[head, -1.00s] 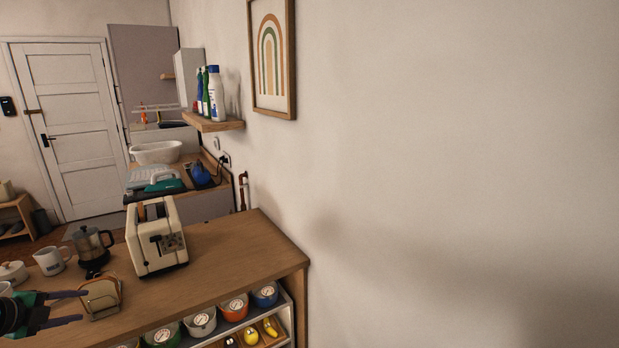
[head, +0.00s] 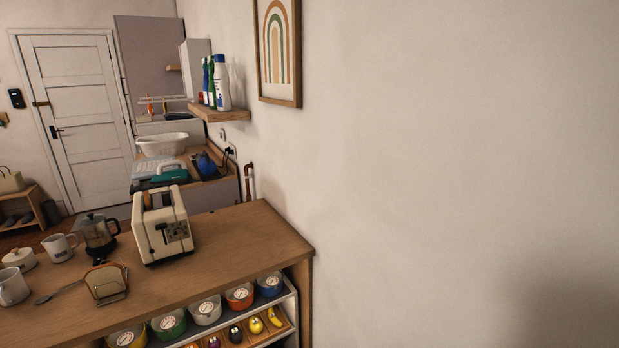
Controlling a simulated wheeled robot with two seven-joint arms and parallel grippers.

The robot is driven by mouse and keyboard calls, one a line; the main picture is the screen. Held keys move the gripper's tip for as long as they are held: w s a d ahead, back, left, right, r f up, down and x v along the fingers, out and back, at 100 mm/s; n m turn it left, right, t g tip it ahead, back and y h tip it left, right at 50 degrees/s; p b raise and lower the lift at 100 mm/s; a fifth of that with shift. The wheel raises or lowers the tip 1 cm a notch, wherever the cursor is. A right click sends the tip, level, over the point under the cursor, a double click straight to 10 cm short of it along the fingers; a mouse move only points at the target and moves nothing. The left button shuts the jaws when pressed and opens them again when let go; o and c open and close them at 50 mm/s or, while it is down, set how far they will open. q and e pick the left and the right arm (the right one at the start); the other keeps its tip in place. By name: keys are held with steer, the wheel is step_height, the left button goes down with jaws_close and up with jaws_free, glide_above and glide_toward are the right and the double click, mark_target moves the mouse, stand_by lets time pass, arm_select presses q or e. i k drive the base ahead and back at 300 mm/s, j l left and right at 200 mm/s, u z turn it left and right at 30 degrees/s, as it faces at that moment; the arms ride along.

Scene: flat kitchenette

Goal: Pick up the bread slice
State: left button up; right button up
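The bread slice (head: 104,277) has a brown crust and a pale face. It stands tilted in a small rack (head: 112,298) on the wooden counter, at the lower left of the head view. The rack's front covers its lower part. Neither of my grippers shows in the head view now, so I cannot see how they stand relative to the bread.
A cream toaster (head: 162,228) stands behind and right of the bread. The counter (head: 225,250) is clear on the right.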

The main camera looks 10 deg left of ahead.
mark_target(106, 273)
steer(key=u, duration=1.55)
